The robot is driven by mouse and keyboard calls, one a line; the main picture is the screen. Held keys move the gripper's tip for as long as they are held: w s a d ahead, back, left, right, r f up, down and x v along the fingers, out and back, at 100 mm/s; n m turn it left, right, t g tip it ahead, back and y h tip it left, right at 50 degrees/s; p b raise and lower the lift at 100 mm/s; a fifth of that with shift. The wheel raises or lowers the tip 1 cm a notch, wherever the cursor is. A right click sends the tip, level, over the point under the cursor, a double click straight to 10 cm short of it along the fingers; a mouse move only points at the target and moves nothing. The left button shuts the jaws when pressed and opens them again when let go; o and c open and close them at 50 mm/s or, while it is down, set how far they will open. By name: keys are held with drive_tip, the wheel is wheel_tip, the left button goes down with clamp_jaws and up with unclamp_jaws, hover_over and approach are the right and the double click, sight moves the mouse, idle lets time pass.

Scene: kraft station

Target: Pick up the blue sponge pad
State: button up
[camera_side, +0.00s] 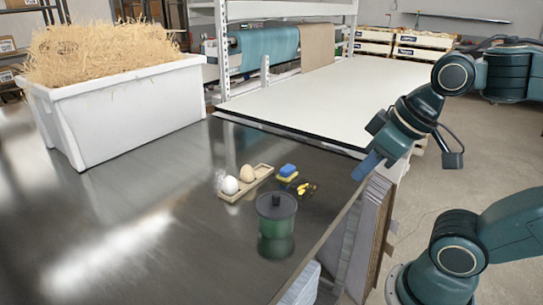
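The blue sponge pad (288,170) is small and sits on or against a yellow piece (287,178) on the dark metal table. It is just right of a wooden tray. My gripper (367,166) is to the right of the pad, near the table's right edge, and points down and left. It is clear of the pad. Its fingers overlap from this side, so I cannot tell whether they are open or shut. I see nothing held in it.
The wooden tray (236,196) holds a white egg (230,185) and a brown egg (247,173). A green jar (277,222) stands in front of the pad. Small yellow-and-black items (306,189) lie to its right. A white tub (120,110) of straw stands at the left.

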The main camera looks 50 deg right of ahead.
drive_tip(key=o, duration=1.2)
drive_tip(key=shift+o, duration=0.2)
drive_tip(key=w+d+r+n+g, duration=0.1)
drive_tip(key=w+d+n+g, duration=0.15)
drive_tip(key=w+n, duration=0.4)
drive_tip(key=w+d+r+n+g, duration=0.1)
drive_tip(key=w+d+r+n, duration=0.2)
drive_tip(key=w, duration=0.6)
drive_tip(key=w+d+f+n+g, duration=0.2)
drive_tip(key=w+d+f+n, duration=0.6)
drive_tip(key=w+d, duration=0.4)
drive_tip(key=shift+d+f, duration=0.15)
drive_tip(key=shift+f, duration=0.5)
